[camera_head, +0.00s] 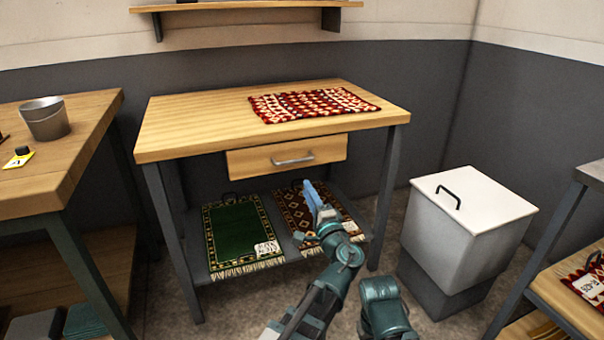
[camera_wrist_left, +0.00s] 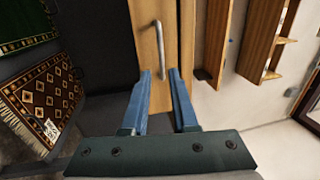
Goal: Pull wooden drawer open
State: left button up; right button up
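The wooden drawer (camera_head: 250,162) hangs under the top of the wooden table, with no open interior showing. Its grey metal bar handle (camera_head: 293,161) is at the middle of its front. In the left wrist view the drawer front (camera_wrist_left: 146,50) stands ahead, with the curved handle (camera_wrist_left: 158,40) just beyond my fingers. My left gripper (camera_head: 309,184) is below and in front of the drawer in the head view. Its two blue fingers (camera_wrist_left: 160,74) are apart, with nothing between them, and do not visibly touch the handle. My right gripper is not in view.
A patterned red rug (camera_head: 312,104) lies on the table (camera_head: 190,120). A green rug (camera_head: 236,234) and a brown rug (camera_head: 290,208) lie on the lower shelf. A white-lidded bin (camera_head: 470,225) stands right. A side table with a metal bucket (camera_head: 45,119) stands left.

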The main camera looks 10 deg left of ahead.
aim_at(294, 162)
pick_arm(q)
jog(key=p+x, duration=0.2)
jog(key=x, duration=1.2)
jog(key=shift+d+p, duration=0.15)
jog(key=shift+p, duration=0.15)
jog(key=shift+c, duration=0.2)
grip_shut()
dwell(0.9)
